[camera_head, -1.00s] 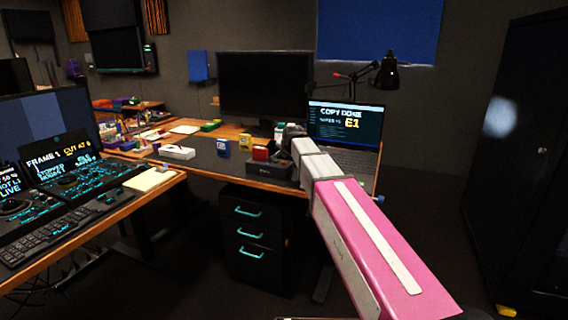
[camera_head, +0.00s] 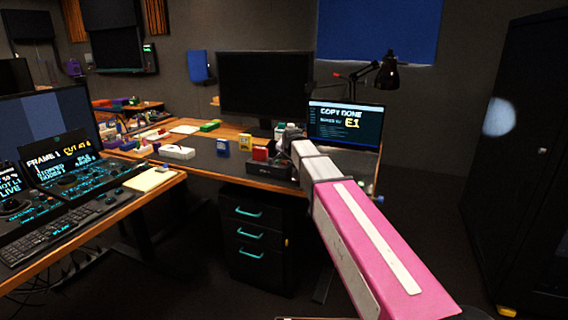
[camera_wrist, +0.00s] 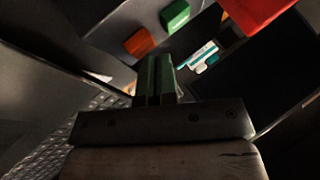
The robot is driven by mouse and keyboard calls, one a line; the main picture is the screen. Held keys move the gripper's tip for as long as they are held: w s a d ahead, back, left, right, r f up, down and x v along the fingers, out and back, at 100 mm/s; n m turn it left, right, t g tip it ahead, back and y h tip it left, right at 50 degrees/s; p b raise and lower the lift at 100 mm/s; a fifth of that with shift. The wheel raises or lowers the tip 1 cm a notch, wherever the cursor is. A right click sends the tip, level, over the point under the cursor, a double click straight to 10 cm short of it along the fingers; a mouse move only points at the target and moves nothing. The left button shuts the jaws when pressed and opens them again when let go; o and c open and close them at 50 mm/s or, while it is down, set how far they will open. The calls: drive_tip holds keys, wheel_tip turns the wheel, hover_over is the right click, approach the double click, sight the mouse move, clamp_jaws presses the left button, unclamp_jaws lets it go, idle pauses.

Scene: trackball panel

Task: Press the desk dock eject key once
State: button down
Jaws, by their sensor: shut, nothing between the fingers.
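The desk dock (camera_head: 268,168) is a dark box on the desk, with a red block (camera_head: 260,153) standing in it. My gripper (camera_wrist: 157,80) is shut and empty in the wrist view, its fingers side by side. Ahead of the fingertips, a small orange block (camera_wrist: 138,42) and a green block (camera_wrist: 175,14) sit on a grey surface. A larger red piece (camera_wrist: 255,10) shows at the upper right. I cannot tell which of these is the eject key, or whether the fingertips touch anything. In the head view my wrist and arm hide the fingertips and part of the dock.
The laptop (camera_head: 345,125) stands open right of the dock, reading "COPY DONE" and "E1"; its keyboard (camera_wrist: 80,140) is close to my gripper. A dark monitor (camera_head: 265,85) stands behind.

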sight(285, 162)
drive_tip(key=shift+f, duration=0.25)
drive_tip(key=shift+r, duration=0.1)
idle(0.5)
drive_tip(key=shift+r, duration=0.75)
drive_tip(key=shift+r, duration=2.5)
drive_tip(key=shift+s, duration=0.1)
